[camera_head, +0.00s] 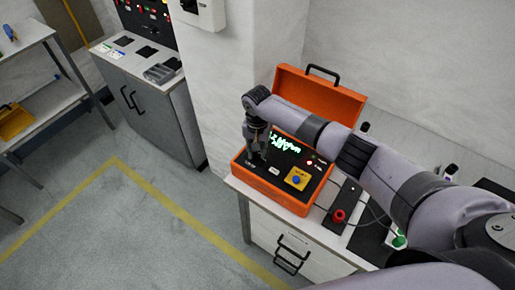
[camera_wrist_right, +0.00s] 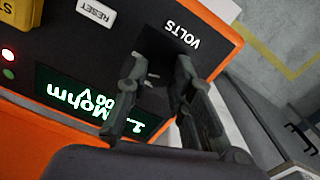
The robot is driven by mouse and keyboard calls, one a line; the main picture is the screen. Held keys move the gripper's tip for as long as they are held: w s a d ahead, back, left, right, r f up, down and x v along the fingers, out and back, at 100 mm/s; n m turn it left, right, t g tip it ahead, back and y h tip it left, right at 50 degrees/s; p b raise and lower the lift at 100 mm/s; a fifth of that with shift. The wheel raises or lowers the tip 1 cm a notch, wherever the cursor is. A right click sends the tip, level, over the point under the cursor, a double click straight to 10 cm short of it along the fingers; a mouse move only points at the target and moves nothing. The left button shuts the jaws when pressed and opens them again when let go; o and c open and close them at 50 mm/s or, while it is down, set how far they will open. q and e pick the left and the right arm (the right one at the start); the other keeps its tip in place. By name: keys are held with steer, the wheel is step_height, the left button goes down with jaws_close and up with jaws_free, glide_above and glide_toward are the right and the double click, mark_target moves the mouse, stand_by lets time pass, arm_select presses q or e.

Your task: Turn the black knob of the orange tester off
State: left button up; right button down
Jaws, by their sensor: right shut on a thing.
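The orange tester (camera_head: 272,192) stands with its lid open on a bench, and its black panel faces up. Its green display (camera_head: 284,143) is lit and also shows in the right wrist view (camera_wrist_right: 95,100), with "Mohm" readable. My right gripper (camera_head: 257,158) points down at the panel's left part. In the right wrist view its two fingers (camera_wrist_right: 158,75) are shut on the black knob (camera_wrist_right: 156,46), beside the VOLTS label (camera_wrist_right: 182,36). The knob is dark on dark and partly covered by the fingers; its setting is hard to tell. My left gripper is out of view.
A yellow plate with a blue button (camera_head: 297,180) and a lit red lamp (camera_head: 309,162) are on the panel. A black box with a red knob (camera_head: 339,215) and cables lies right of the tester. Grey cabinets (camera_head: 150,105) stand at the back left; the floor in front is clear.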

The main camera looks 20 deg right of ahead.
steer(key=n, duration=0.3)
steer(key=shift+n+p, duration=0.35)
steer(key=shift+n, duration=0.05)
steer(key=n, duration=0.4)
steer(key=shift+n+p, duration=0.3)
steer(key=n, duration=1.2)
steer(key=shift+n, duration=0.3)
steer(key=n+b, duration=0.1)
steer(key=n, duration=0.2)
steer(key=shift+w+n, duration=0.1)
steer(key=shift+n, duration=0.3)
steer(key=n, duration=0.4)
steer(key=shift+b, duration=0.35)
steer(key=shift+n+b, duration=0.35)
steer(key=shift+n, duration=1.35)
